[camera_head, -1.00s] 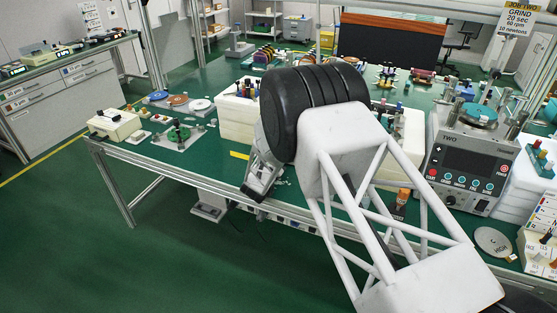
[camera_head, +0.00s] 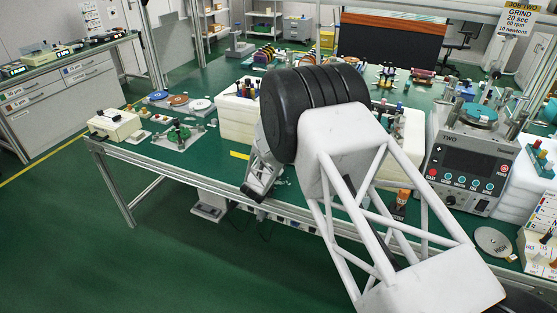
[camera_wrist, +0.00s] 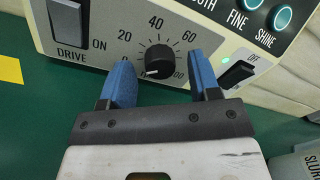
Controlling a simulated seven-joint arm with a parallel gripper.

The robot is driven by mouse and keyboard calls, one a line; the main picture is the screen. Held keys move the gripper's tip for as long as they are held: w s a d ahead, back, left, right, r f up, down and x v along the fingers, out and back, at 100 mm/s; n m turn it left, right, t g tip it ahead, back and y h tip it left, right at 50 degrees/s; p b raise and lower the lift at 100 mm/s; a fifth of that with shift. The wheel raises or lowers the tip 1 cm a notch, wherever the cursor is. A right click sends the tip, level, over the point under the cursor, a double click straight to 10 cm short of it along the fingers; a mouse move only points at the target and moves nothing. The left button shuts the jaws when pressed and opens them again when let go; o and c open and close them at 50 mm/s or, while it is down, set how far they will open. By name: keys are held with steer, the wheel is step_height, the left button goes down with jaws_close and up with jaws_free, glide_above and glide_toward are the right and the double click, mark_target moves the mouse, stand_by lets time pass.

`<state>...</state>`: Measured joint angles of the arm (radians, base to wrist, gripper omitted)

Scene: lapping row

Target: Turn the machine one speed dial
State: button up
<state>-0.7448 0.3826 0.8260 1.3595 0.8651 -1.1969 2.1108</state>
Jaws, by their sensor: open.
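My gripper (camera_wrist: 161,72) is open, with one blue finger on each side of the dial. Gaps show between the fingers and the dial. The left finger partly covers the scale's low end. In the head view my arm hides the dial, and my wrist end (camera_head: 258,178) hangs at the table's front edge.
In the wrist view a DRIVE rocker switch (camera_wrist: 69,27) is left of the dial. A smaller switch (camera_wrist: 237,74) and teal buttons (camera_wrist: 281,17) are to its right. In the head view machine TWO (camera_head: 470,160) stands right of my arm. Open green floor (camera_head: 150,250) lies in front.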

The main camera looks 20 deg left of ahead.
steer(key=shift+s+a, duration=0.15)
steer(key=shift+s, duration=3.75)
